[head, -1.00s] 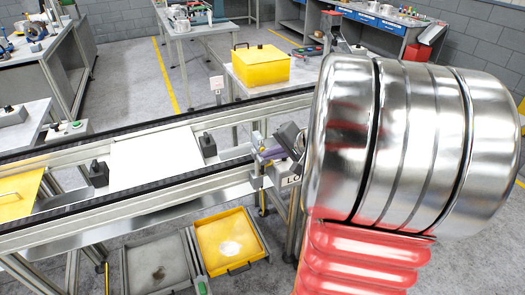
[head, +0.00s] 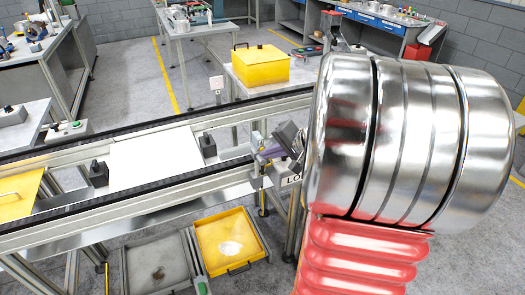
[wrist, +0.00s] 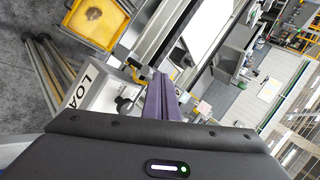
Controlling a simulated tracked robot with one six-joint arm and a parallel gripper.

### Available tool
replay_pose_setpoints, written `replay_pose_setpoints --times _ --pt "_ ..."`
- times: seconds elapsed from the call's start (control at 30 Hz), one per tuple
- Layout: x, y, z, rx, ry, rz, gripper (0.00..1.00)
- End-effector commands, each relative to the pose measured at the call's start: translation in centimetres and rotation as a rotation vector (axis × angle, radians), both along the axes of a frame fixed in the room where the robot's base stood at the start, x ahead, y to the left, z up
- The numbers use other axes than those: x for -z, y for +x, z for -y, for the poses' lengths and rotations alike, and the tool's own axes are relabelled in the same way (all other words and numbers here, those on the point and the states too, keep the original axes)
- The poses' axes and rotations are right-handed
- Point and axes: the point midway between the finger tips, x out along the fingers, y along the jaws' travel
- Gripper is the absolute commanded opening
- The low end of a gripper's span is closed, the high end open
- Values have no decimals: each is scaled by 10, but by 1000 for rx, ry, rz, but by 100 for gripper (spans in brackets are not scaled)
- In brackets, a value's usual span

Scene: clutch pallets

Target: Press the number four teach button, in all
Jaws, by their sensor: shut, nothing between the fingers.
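My gripper (head: 268,153) has slim purple fingers, closed together with nothing between them. It is at the conveyor's front rail, beside a light station box (head: 290,180) whose lettering is partly hidden. In the wrist view the fingers (wrist: 163,98) point away over the conveyor edge. The box (wrist: 92,92) lies just left of them there, with letters reading "LOA" and a black knob (wrist: 125,103) close to the fingers. I cannot make out a numbered teach button in either view. Part of the box is hidden by my wrist.
The conveyor (head: 60,160) crosses the view and carries a white plate (head: 155,157). Below it are a grey tray (head: 157,265) and a yellow tray (head: 230,240). A yellow lidded box (head: 260,65) stands on a table behind. Button boxes (head: 70,130) sit at the left.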

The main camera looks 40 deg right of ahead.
Motion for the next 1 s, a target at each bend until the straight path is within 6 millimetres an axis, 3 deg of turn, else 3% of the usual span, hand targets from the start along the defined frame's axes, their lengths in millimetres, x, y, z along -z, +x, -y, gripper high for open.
replay_pose_setpoints --times 0.67,1.0 --pt "0 3 1 1 -1 0 0" --pt "0 -9 -2 2 1 1 0"
